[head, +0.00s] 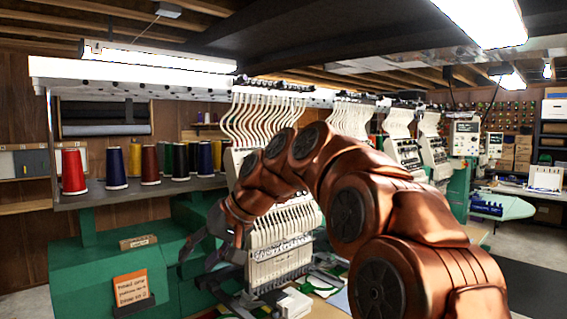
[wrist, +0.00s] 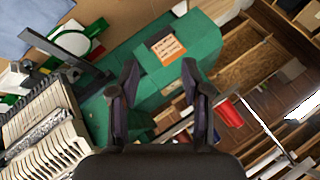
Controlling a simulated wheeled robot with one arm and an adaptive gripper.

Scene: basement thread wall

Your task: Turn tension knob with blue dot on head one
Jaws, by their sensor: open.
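The first embroidery head (head: 282,240) stands in the middle of the head view, partly behind my arm. Its pale front with rows of slots shows; its upper part is largely covered by my arm. It also shows at the lower left of the wrist view (wrist: 40,132). I cannot make out a tension knob with a blue dot in either view. My gripper (head: 199,257) is left of this head, apart from it, above the green machine base. In the wrist view my gripper (wrist: 161,66) has its fingers spread, with nothing between them.
Thread cones, including a red cone (head: 73,172), stand on a shelf at left. An orange note (head: 132,288) stands on the green base (head: 65,262), near a small wooden block (head: 138,242). More embroidery heads (head: 405,152) line up to the right.

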